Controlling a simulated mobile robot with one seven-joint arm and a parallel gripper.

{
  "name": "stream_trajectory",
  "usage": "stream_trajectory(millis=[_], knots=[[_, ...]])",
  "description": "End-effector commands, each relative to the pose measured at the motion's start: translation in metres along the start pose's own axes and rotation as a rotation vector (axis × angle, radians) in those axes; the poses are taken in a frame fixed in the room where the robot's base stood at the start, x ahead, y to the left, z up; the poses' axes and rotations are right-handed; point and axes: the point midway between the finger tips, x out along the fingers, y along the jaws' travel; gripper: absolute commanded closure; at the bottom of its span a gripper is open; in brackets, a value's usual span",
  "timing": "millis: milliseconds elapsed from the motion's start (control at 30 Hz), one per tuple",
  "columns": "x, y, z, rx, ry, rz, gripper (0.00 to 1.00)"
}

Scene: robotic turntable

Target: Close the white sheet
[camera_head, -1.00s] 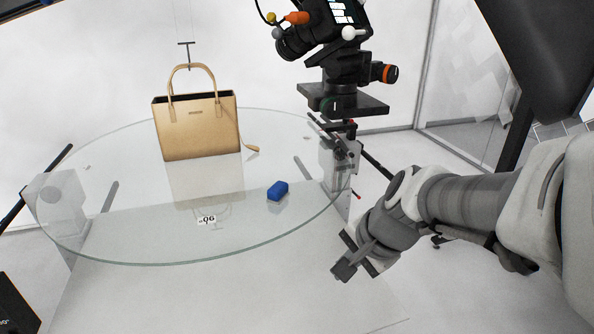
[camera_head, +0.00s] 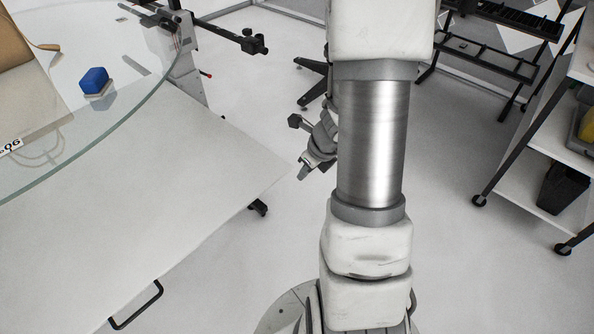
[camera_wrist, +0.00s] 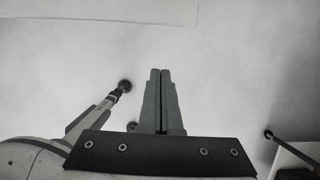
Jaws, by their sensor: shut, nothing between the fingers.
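The white sheet (camera_head: 140,215) is a broad flat panel at the left of the head view. It extends from beneath the round glass turntable (camera_head: 150,82) toward the lower left. A black bar handle (camera_head: 137,306) is on its near edge. My gripper (camera_head: 303,173) hangs to the right of the sheet's right corner, partly behind my own arm, and looks apart from the sheet. In the wrist view my gripper (camera_wrist: 161,72) has its two fingers together with nothing between them, over a pale surface.
A tan bag (camera_head: 14,45) and a blue block (camera_head: 94,82) are on the glass. A black clamp arm (camera_head: 235,38) juts out beyond it. A wheeled shelf cart (camera_head: 530,180) stands at the right.

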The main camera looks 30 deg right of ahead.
Motion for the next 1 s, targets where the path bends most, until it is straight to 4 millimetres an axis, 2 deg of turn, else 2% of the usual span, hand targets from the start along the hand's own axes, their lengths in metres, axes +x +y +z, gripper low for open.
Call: stream_trajectory(millis=[33,433,533,700,1000], knots=[[0.014,0.000,-0.002,-0.001,0.001,0.002,1.00],[0.090,0.001,-0.002,-0.005,0.000,0.002,1.00],[0.089,0.001,0.017,-0.011,-0.001,0.002,1.00],[0.096,0.001,0.033,-0.008,0.000,0.001,1.00],[0.099,0.001,0.038,-0.006,-0.001,0.001,1.00]])
